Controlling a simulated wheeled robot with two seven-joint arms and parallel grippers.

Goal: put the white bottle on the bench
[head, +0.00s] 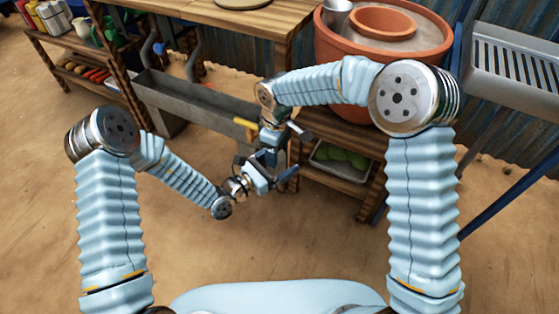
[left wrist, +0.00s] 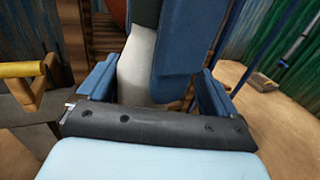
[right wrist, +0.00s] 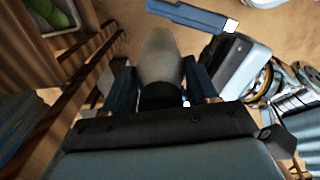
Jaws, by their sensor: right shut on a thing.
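The white bottle (right wrist: 160,55), with a dark cap, is in my right gripper (right wrist: 162,85), whose fingers are shut on it near the cap. In the left wrist view the pale bottle (left wrist: 138,62) shows between the fingers of my left gripper (left wrist: 155,90), partly covered by a blue finger of the right gripper. The left fingers stand wide apart around it, with a gap on the right side. In the head view both grippers meet at mid-picture, the right (head: 270,150) above the left (head: 266,170); the bottle is mostly hidden there. The wooden bench (head: 285,20) is at the top.
A grey trough (head: 195,100) runs below the bench front. A yellow handle (head: 245,125) is close to the grippers. A terracotta pot (head: 345,55) stands on a wooden stand, with a tray of green things (head: 342,155) on its lower shelf. The sandy floor in front is clear.

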